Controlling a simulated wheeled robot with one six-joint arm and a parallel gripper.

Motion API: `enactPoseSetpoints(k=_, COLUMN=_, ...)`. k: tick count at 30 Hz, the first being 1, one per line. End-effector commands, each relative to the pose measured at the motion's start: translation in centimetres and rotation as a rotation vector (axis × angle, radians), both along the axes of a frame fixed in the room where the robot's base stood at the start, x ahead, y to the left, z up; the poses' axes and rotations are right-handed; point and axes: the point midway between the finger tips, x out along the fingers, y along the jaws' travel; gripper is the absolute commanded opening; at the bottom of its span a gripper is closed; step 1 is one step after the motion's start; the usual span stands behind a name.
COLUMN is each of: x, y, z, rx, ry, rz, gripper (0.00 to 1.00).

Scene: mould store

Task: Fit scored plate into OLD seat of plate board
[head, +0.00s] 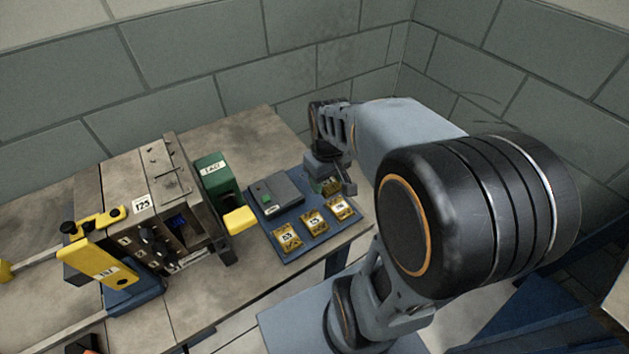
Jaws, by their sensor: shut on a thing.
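The dark blue plate board (266,227) lies flat near the table's front edge. Three brass plates with white number labels sit in a row along its front: a left one (287,238), a middle one (314,222) and a right one (341,207). My gripper (335,187) is over the board's back right part, just behind the right plate. It is shut on a small brass-coloured piece (330,186), probably the scored plate, mostly hidden by the jaws. I cannot tell whether this piece touches the board. No OLD marking is readable.
Bare table (245,135) lies behind.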

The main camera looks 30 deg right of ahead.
Motion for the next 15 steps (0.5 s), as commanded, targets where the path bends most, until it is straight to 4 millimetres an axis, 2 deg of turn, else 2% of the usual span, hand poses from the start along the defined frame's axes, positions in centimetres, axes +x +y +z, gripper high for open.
enactPoseSetpoints(k=9, x=7.4, y=-1.9, z=-3.5, rx=0.001, ry=0.003, rz=-0.001, gripper=0.14)
enactPoseSetpoints(k=15, x=10.0, y=-2.5, z=-6.8, rx=0.001, ry=0.002, rz=-0.001, gripper=0.14)
